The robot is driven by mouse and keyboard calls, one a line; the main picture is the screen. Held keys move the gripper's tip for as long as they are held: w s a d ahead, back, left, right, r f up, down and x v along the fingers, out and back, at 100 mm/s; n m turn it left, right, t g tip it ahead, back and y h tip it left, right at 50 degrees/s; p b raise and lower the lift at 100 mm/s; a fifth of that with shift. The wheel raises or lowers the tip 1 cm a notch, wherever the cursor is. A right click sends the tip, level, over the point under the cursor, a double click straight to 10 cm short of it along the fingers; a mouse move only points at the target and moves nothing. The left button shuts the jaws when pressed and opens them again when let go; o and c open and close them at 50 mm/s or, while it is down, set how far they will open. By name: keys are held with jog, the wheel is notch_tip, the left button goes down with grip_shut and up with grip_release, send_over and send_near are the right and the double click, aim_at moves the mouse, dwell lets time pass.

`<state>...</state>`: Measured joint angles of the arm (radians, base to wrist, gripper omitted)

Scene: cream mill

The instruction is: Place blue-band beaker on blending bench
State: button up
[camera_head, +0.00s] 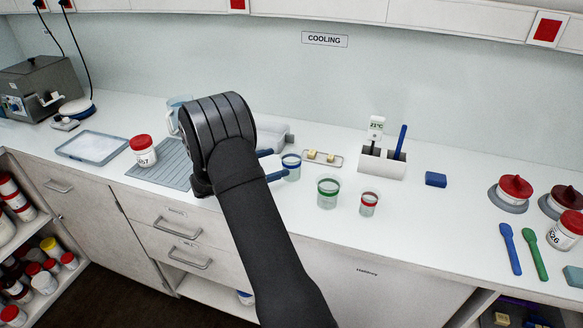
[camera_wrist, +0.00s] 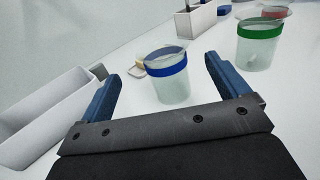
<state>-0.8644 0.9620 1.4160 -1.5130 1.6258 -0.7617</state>
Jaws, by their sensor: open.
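The blue-band beaker (camera_head: 291,167) stands upright on the white counter under the COOLING sign. It is clear with a blue band near its rim. In the wrist view the beaker (camera_wrist: 167,76) stands just ahead of and between the two blue fingers. My gripper (camera_head: 272,165) is open, with one finger on each side of the beaker's line, and nothing is gripped. In the wrist view my gripper (camera_wrist: 160,88) shows both fingers apart from the beaker. My arm hides part of the counter in the head view. I cannot make out which surface is the blending bench.
A green-band beaker (camera_head: 328,191) and a red-band beaker (camera_head: 369,203) stand to the right. A small tray (camera_head: 335,160) with yellow pieces and a white holder (camera_head: 381,163) are behind. A white bin (camera_wrist: 45,115) is close left of my gripper. The counter front is clear.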

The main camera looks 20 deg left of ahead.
aim_at(283, 160)
jog(key=shift+d+x, duration=0.2)
jog(key=shift+x, duration=3)
jog(key=shift+s, duration=0.2)
jog(key=c, duration=1.2)
jog(key=shift+o, duration=0.2)
jog(key=shift+r, duration=0.1)
